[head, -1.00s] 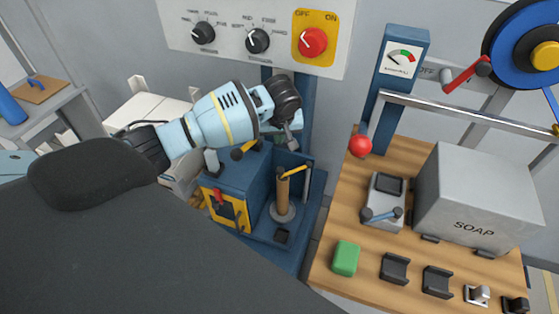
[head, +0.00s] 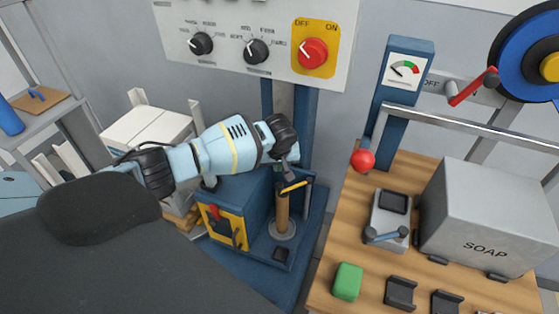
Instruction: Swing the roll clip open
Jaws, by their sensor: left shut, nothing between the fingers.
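The roll clip (head: 295,186) is a short yellow bar with dark ends. It lies across the top of an upright brown roll (head: 283,213). The roll stands on a grey round base on the blue machine (head: 247,197). My left gripper (head: 291,172) points down just above the clip, with its fingers shut and empty. I cannot tell whether the fingertips touch the clip. The gripper and wrist hide part of the area behind the clip. My right gripper is out of view.
A control panel (head: 271,28) with knobs hangs above. A wooden bench (head: 336,237) at the right carries a grey soap box (head: 482,215), a red ball knob (head: 362,160) and a green block (head: 347,281). A yellow panel (head: 223,226) fronts the machine.

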